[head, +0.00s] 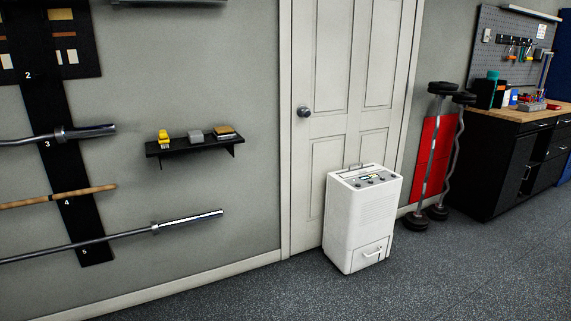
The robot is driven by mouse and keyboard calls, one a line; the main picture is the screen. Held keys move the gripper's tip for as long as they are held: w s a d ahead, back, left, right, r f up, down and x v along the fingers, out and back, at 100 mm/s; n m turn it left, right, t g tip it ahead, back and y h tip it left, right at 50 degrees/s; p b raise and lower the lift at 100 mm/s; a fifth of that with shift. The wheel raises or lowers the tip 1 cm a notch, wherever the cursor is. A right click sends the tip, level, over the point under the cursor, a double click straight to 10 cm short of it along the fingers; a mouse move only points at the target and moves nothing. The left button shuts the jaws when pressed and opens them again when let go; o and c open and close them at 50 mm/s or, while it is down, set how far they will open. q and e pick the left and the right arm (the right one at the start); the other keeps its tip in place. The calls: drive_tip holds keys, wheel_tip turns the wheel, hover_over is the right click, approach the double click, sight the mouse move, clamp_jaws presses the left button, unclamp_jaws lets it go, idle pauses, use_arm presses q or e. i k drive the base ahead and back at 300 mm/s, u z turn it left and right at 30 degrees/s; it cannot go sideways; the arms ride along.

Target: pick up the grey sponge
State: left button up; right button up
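A small grey block (195,135), which looks like the grey sponge, sits on a black wall shelf (188,149). It is in the middle of the shelf, between a yellow object (164,138) on its left and a flat tan and dark item (224,131) on its right. The shelf is fixed to the grey wall, left of the white door. Neither of my grippers shows in the head view.
A barbell rack (80,215) with several bars sticks out left of and below the shelf. A white dehumidifier-like unit (362,220) stands before the door (344,130). A workbench (515,115) is at the right. The floor (300,295) in front is clear.

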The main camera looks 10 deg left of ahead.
sight(195, 137)
drive_tip(key=i, duration=3.45)
drive_tip(key=u, duration=0.85)
